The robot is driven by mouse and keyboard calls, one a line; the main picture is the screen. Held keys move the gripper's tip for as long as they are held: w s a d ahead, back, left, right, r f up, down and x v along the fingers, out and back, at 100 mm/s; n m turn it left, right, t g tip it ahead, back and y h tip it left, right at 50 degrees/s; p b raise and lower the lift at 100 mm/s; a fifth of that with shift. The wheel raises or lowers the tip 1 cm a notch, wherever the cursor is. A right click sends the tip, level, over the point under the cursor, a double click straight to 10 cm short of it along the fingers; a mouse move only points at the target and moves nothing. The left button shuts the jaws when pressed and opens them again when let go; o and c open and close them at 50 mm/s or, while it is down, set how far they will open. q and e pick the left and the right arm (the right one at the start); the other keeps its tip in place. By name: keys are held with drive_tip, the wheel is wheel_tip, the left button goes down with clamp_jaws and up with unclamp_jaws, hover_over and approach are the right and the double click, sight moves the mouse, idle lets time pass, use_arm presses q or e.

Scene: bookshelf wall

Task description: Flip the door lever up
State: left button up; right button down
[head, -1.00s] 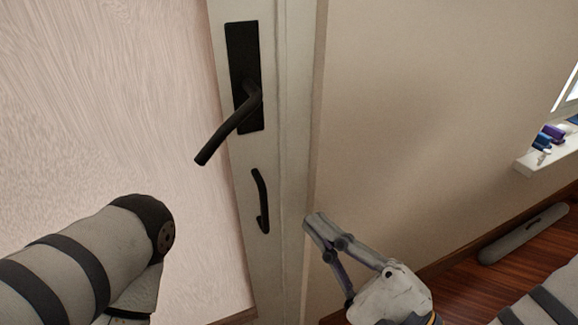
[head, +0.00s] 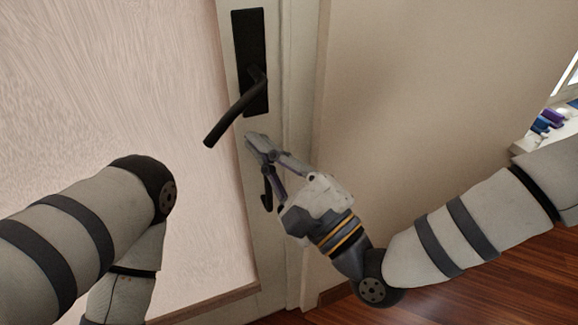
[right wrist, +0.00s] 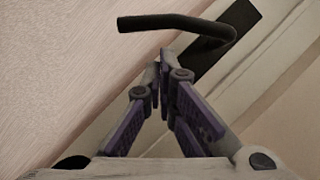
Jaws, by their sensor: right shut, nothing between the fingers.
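The black door lever (head: 236,112) sits on a dark backplate (head: 249,40) on the door's pale frame in the head view. Its free end slants down and to the left. My right gripper (head: 256,141) is shut and empty. In the head view its tips appear just below and to the right of the lever's free end. In the right wrist view the lever (right wrist: 175,24) crosses above the shut fingertips (right wrist: 161,56), with a small gap showing between. My left arm (head: 95,230) is at the lower left, and its gripper is out of view.
The bare wall (head: 410,90) is to the right. A windowsill (head: 535,140) with small items is at the far right.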

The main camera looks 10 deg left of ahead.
use_arm(q)
drive_tip(key=shift+w+r, duration=0.25)
drive_tip(key=shift+r, duration=0.05)
use_arm(e)
drive_tip(key=shift+s+a+r, duration=0.1)
drive_tip(key=shift+a+r, duration=0.5)
drive_tip(key=shift+a, duration=0.05)
use_arm(q)
drive_tip(key=shift+f, duration=0.1)
use_arm(e)
drive_tip(key=shift+t, duration=0.3)
use_arm(q)
drive_tip(key=shift+s+f, duration=0.2)
drive_tip(key=shift+s, duration=0.05)
use_arm(e)
drive_tip(key=shift+s+a+m, duration=0.2)
drive_tip(key=shift+m, duration=0.4)
